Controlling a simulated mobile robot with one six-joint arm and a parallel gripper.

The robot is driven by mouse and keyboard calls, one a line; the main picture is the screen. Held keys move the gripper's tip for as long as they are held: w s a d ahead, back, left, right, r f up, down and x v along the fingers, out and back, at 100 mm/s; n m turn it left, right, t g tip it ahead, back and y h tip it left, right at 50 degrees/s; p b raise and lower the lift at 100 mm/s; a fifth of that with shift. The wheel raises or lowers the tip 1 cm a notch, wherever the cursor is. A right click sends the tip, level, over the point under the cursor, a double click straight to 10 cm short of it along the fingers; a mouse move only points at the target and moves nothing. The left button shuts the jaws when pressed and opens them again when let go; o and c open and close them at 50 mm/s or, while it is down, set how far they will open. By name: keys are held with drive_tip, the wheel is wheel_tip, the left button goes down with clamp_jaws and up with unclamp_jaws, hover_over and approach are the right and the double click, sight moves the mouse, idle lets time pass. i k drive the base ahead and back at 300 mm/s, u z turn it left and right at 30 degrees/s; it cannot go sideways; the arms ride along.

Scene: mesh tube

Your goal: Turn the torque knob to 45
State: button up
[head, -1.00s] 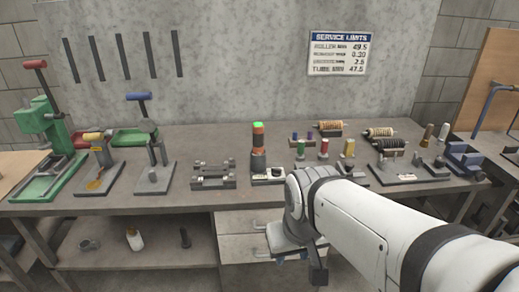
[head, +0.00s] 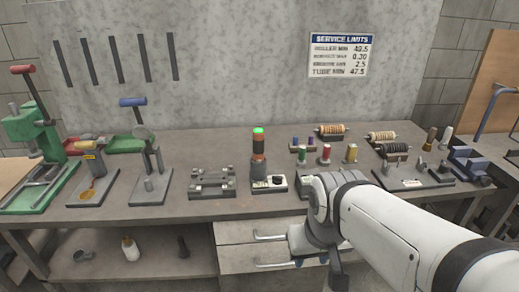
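No part in view can be clearly made out as the torque knob or its scale. An upright dark and orange cylinder with a green top (head: 258,152) stands on the bench, left of my arm. A small labelled box (head: 269,184) sits at its foot; its markings are too small to read. My white arm comes in from the lower right and covers part of the bench front.
A grey fixture (head: 212,183) stands left of the cylinder. Green and grey presses (head: 36,140) fill the left end. Coloured spools (head: 325,154) and rollers (head: 382,137) stand right of the cylinder. Drawers (head: 250,232) are below. The bench top behind the cylinder (head: 215,145) is clear.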

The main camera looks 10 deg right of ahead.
sight(277, 179)
drive_tip(key=i, duration=0.9)
